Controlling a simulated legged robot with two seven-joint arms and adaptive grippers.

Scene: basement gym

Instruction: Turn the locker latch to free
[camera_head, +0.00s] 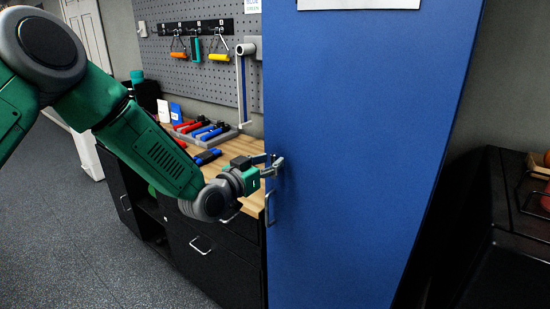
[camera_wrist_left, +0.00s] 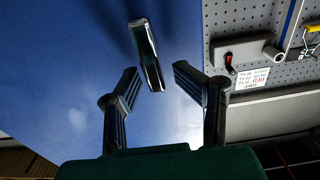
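The blue locker door (camera_head: 365,130) fills the middle right of the head view and the left of the left wrist view (camera_wrist_left: 75,70). A grey metal bar that looks like the latch (camera_head: 270,208) sits near the door's left edge, just below my left gripper (camera_head: 274,166). In the left wrist view the latch bar (camera_wrist_left: 147,52) is slightly tilted, with its near end close to my left gripper's fingertips (camera_wrist_left: 154,80). The fingers are spread, with a gap on each side of that end. I cannot tell if either touches it. My right gripper is not in view.
A wooden workbench (camera_head: 235,179) with tools stands left of the locker, over dark drawers (camera_head: 215,250). A pegboard (camera_head: 185,60) with hanging handles is behind it. A dark cabinet (camera_head: 500,260) stands at the right. The floor (camera_head: 80,230) at left is clear.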

